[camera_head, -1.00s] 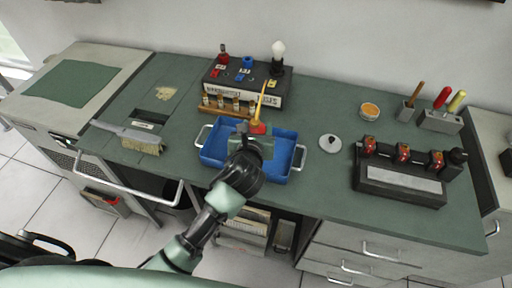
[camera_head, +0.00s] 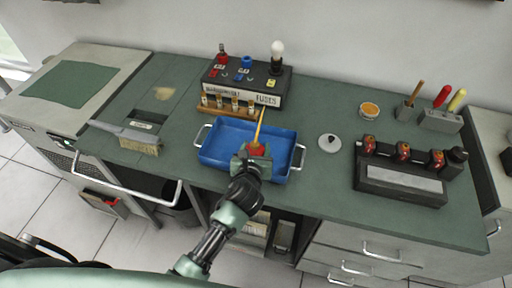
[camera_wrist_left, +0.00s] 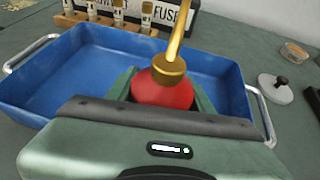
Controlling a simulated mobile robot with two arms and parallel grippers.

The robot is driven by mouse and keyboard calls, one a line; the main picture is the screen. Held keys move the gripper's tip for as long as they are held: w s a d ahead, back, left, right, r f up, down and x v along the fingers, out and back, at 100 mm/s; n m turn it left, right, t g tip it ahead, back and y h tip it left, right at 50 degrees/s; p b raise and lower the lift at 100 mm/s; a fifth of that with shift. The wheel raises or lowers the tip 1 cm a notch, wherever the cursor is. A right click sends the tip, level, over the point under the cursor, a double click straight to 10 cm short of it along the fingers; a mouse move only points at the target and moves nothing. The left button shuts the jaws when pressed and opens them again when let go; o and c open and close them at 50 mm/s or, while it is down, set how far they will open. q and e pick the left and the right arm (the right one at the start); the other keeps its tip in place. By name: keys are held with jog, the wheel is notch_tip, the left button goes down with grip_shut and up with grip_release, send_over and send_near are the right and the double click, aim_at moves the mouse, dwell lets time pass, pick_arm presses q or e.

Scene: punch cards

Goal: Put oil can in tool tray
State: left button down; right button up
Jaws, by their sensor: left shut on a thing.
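The oil can (camera_head: 257,150) has a red body and a long brass spout. It also shows in the left wrist view (camera_wrist_left: 164,92), upright with its spout slightly tilted. My left gripper (camera_head: 254,157) is shut around its red body, and the fingers hide part of it. The tool tray (camera_head: 215,149) is a blue tray with metal side handles, and its inside looks empty in the left wrist view (camera_wrist_left: 55,75). The can is over the tray's front right part; I cannot tell whether it touches the floor. My right gripper is not in view.
Behind the tray stand a wooden rack of fuses (camera_head: 228,107) and a black fuse box (camera_head: 245,82). A brush (camera_head: 138,140) lies left. A small lidded dish (camera_head: 330,143) and a dark holder with red-topped items (camera_head: 402,181) stand right.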

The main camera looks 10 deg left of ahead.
pick_arm(q)
jog(key=c, duration=0.6)
grip_release()
jog(key=shift+s+r, duration=0.1)
jog(key=v, duration=1.2)
jog(key=shift+b, duration=0.35)
